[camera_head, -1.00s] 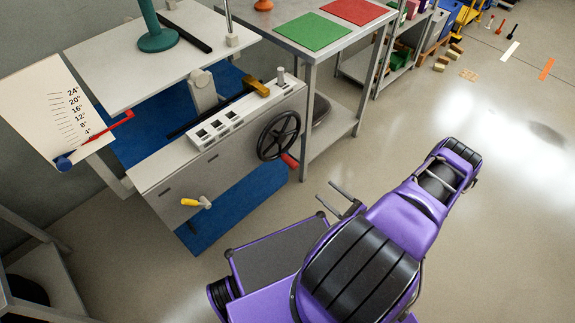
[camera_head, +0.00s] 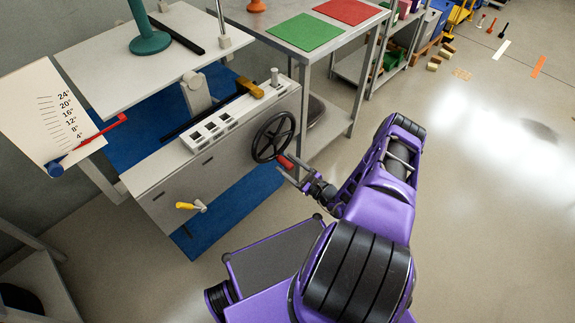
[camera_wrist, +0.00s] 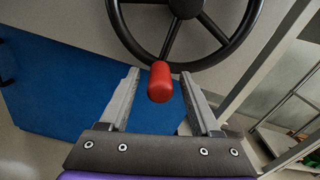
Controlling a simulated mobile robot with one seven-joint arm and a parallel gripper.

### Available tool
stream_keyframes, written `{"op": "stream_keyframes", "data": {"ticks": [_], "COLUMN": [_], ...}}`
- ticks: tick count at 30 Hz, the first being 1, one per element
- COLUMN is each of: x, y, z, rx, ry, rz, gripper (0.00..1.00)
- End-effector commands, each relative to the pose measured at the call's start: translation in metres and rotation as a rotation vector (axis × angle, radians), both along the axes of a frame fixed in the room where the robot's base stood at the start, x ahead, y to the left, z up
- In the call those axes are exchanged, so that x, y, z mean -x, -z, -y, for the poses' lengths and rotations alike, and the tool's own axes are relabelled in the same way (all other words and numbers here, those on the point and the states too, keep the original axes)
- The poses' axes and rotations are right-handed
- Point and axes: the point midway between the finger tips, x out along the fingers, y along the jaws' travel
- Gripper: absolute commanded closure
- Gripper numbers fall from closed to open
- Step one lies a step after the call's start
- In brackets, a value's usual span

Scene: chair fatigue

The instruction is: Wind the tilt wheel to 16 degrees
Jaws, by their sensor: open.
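The tilt wheel (camera_head: 273,137) is a black spoked handwheel on the front of a grey bench unit, with a red handle (camera_head: 285,161) at its lower right. The wheel (camera_wrist: 186,32) and red handle (camera_wrist: 160,82) also show in the wrist view. My gripper (camera_head: 287,172) is at the handle. In the wrist view its fingers (camera_wrist: 160,78) are open on either side of the handle, with gaps visible. The angle scale (camera_head: 50,110) at left has a red pointer (camera_head: 95,138) near its low end, around the 4° mark.
A yellow-handled lever (camera_head: 190,206) sits on the unit's front, left of the wheel. A white tilted plate (camera_head: 140,75) is above. A metal table (camera_head: 262,27) with green and red mats stands behind right.

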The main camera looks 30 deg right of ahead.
Motion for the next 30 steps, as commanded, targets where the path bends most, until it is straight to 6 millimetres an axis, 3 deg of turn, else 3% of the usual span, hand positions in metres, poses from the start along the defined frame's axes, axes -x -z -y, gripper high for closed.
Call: {"op": "stream_keyframes", "data": {"ticks": [10,20,30], "x": [-0.0037,-0.0034,-0.0032], "y": [-0.0001,0.0000,0.0001], "z": [-0.0010,-0.0010,-0.0010], "rx": [0.000,0.000,0.000], "ry": [0.000,0.000,0.000], "rz": [-0.001,-0.001,0.000], "gripper": [0.38,0.97,1.00]}}
